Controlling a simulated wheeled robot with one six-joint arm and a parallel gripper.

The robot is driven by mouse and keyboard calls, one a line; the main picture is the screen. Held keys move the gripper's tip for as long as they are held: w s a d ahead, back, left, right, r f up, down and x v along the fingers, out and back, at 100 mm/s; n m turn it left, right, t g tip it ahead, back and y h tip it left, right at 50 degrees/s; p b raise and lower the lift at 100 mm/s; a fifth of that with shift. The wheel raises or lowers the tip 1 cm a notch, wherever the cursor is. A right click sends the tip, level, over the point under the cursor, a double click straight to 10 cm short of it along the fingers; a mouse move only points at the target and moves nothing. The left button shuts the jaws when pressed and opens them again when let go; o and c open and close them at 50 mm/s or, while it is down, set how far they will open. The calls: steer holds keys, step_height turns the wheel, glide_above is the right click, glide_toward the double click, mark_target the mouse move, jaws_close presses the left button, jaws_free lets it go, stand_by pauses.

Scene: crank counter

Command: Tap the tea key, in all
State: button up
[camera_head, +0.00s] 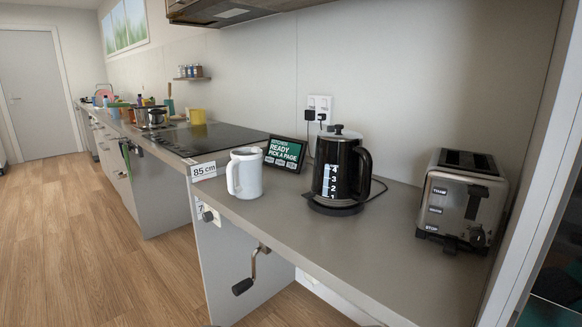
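A small dark display (285,153) stands tilted back on the counter, between a white mug and a black kettle. Its screen reads "READY PICK A PAGE" in light letters on a green field. A row of small keys (281,161) runs along the bottom of the screen; their labels are too small to read, so I cannot tell which is the tea key. The mug's rim is close to the display's left edge. My gripper does not show in this view.
The grey counter (300,217) holds the white mug (247,172), the black kettle (335,168) with a cord and a toaster (461,194). A crank handle (249,272) sticks out below the front edge. The counter's front is clear. A black cooktop (215,138) lies behind left.

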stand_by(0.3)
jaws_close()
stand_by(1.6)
